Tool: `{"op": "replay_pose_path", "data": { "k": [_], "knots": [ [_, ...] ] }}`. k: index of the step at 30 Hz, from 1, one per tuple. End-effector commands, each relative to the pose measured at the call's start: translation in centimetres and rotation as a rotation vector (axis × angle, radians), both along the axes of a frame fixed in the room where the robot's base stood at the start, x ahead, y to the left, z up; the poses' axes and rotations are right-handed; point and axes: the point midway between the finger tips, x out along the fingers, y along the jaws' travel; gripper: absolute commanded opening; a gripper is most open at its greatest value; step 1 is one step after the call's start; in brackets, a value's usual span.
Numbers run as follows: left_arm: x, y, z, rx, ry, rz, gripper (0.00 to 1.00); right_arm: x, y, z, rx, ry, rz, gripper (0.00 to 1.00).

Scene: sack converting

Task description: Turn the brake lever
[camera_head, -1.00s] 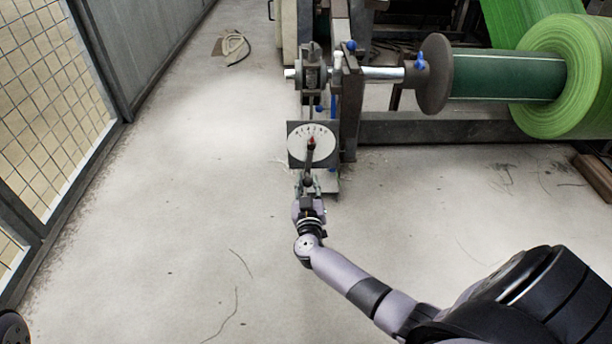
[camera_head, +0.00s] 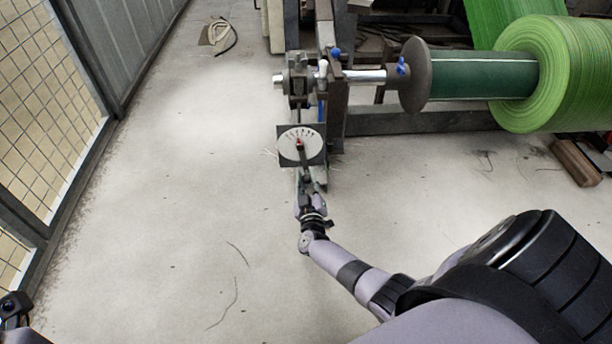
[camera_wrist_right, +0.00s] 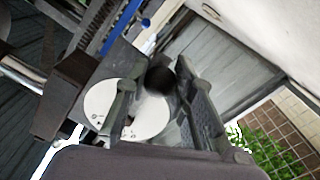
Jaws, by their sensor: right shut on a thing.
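The brake lever (camera_head: 300,154) is a dark, thin arm with a red tip, in front of a round white dial (camera_head: 289,150) on a grey plate. In the wrist view the dial (camera_wrist_right: 101,101) shows behind my fingers, and the lever's dark, blurred knob (camera_wrist_right: 160,80) lies between them. My right gripper (camera_head: 305,183) is at the lever's near end, below the dial in the head view. In the wrist view my right gripper (camera_wrist_right: 158,86) is shut on the lever, one finger on each side. My left gripper is not clearly in view.
A machine frame (camera_head: 334,110) stands behind the dial, with a shaft and a green roll (camera_head: 545,75) to the right. A wooden block (camera_head: 576,163) lies at the far right. A mesh fence (camera_head: 45,110) runs along the left.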

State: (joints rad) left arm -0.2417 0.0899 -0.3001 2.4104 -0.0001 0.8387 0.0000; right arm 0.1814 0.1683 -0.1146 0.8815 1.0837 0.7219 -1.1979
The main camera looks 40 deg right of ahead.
Motion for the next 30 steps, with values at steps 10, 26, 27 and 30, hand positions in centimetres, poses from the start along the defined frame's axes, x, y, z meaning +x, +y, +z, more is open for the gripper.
{"op": "replay_pose_path", "data": {
  "k": [10, 26, 27, 30],
  "knots": [
    [0.0, 0.0, 0.0, 0.001, -0.001, 0.0, 0.41, 0.0, 0.1, 0.1, -0.002, -0.001, 0.002, 0.39],
    [0.0, 0.0, 0.0, 0.0, 0.0, 0.001, 0.41, -1.0, 0.8, -0.2, 0.003, 0.002, 0.004, 0.44],
    [0.0, 0.0, 0.0, 0.0, 0.0, 0.0, 0.41, -1.5, 1.1, -0.2, 0.003, 0.002, 0.004, 0.44],
    [0.0, 0.0, 0.0, 0.0, 0.0, 0.0, 0.41, -3.0, 1.9, -0.2, 0.002, 0.002, 0.002, 0.44]
  ]
}}
